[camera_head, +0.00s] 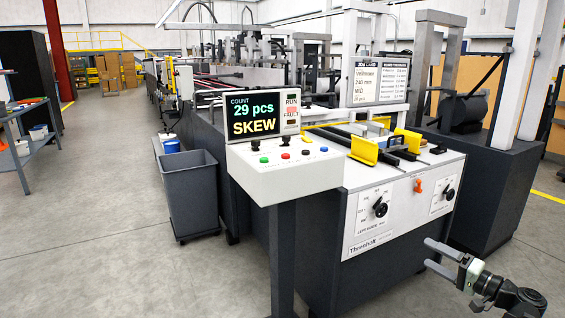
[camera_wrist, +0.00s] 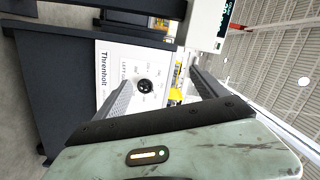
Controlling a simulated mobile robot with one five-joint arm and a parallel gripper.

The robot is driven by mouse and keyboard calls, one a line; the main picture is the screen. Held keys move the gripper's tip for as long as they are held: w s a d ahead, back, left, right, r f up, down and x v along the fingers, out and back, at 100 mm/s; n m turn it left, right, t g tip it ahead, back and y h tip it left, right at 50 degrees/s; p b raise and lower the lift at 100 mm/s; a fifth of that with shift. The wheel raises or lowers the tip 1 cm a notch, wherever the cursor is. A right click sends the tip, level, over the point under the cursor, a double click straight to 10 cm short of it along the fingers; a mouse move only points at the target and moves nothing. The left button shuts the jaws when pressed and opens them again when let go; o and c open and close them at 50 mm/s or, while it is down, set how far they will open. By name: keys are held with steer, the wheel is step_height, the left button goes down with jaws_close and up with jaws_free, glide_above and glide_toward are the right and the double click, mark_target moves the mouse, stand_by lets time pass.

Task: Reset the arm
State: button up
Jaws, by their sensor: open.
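My gripper (camera_head: 440,258) is at the lower right of the head view, in front of the machine's front panel. Its jaws are open and nothing is between them. In the wrist view my gripper (camera_wrist: 160,92) shows two dark fingers spread apart, with the machine's panel beyond. The wrist view is turned on its side. The folder gluer (camera_head: 345,262) has a white front panel with a left guide knob (camera_head: 380,207), a right knob (camera_head: 450,194) and an orange switch (camera_head: 418,186). The left guide knob also shows in the wrist view (camera_wrist: 145,86). The gripper is apart from the panel.
A control console (camera_head: 285,178) with coloured buttons stands left of the panel. Yellow guides (camera_head: 363,150) sit on the machine top. A grey bin (camera_head: 193,195) stands on the left. The floor at the lower left is clear.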

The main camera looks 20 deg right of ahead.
steer(key=w+a+r+n+g+y+p, duration=0.25)
steer(key=w+a+r+p, duration=0.3)
steer(key=a, duration=0.55)
steer(key=w+a+r+n+g+y+p, duration=0.1)
steer(key=w+a+r+n+g+p, duration=0.2)
steer(key=a+p, duration=0.6)
steer(key=w+a+r+n+g+y+p, duration=0.1)
steer(key=w+a+r+g+y+p, duration=0.3)
steer(key=a, duration=0.9)
steer(key=s+a+r+n+g+h+p, duration=0.1)
steer(key=s+a+n+g+h+p, duration=0.15)
steer(key=a+p, duration=0.6)
steer(key=s+a+r+n+g+h+p, duration=0.1)
steer(key=s+a+n+g+h+p, duration=0.25)
steer(key=a, duration=0.75)
steer(key=s+d+f+m+g+h+p, duration=0.1)
steer(key=s+d+f+m+h+p, duration=0.1)
steer(key=d+h, duration=0.6)
step_height(320, 180, down, 2)
steer(key=shift+d+m+p, duration=0.3)
steer(key=shift+d+m, duration=0.35)
steer(key=shift+d, duration=0.25)
